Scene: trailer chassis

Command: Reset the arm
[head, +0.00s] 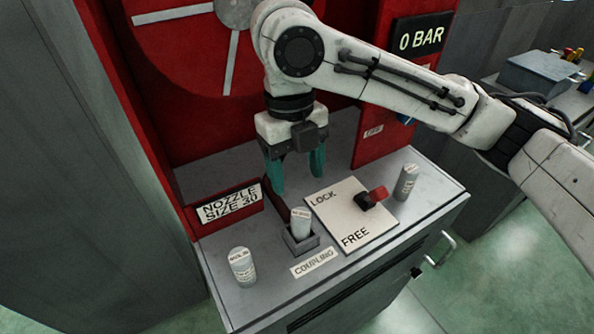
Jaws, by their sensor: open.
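My gripper (298,178) points down above the back of the grey bench top. Its two teal fingers are spread apart with nothing between them. My white arm (420,95) reaches in from the right. Below and in front of the fingers, a pale cylinder (301,222) stands upright in a square socket (300,242) behind the label COUPLING (313,262). The gripper is apart from it. A lever with a red handle (379,193) sits on the LOCK/FREE plate (345,220), to the right of the gripper.
A loose cylinder (242,267) stands at the front left of the bench, another (405,182) at the right. A NOZZLE SIZE 30 sign (229,204) stands at the left. A red panel with a 0 BAR display (421,37) rises behind. A grey cabinet wall (80,180) bounds the left.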

